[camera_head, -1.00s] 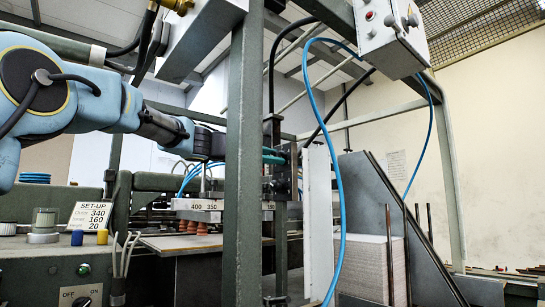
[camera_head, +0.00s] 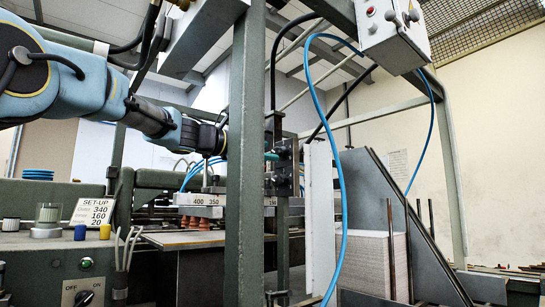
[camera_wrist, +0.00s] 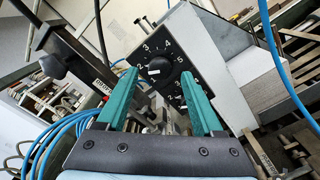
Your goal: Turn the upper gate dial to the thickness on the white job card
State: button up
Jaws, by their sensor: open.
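In the wrist view the dial (camera_wrist: 160,69) is a black knob with a white mark on a dark plate with white numerals; several, including 2, 3, 4 and 5, are legible. The white mark sits on the knob's left side; its exact reading is unclear. My gripper (camera_wrist: 159,75) is open, its teal fingers either side of the knob in the picture; contact is not clear. In the head view the green post hides most of my gripper, with a teal tip (camera_head: 270,156) showing by the dark gate block (camera_head: 286,168). A white SET-UP card (camera_head: 89,211) reads 340, 160 and 20; its small labels are blurred.
The green upright post (camera_head: 243,160) stands in front of my gripper. A blue hose (camera_head: 343,190) loops at right, and blue hoses (camera_wrist: 45,145) lie at lower left in the wrist view. A stack of grey board (camera_head: 372,262) stands right of the gate.

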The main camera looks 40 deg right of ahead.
jog(key=a+b, duration=0.2)
jog(key=a, duration=0.5)
jog(key=shift+w+a, duration=0.15)
jog(key=shift+w, duration=0.05)
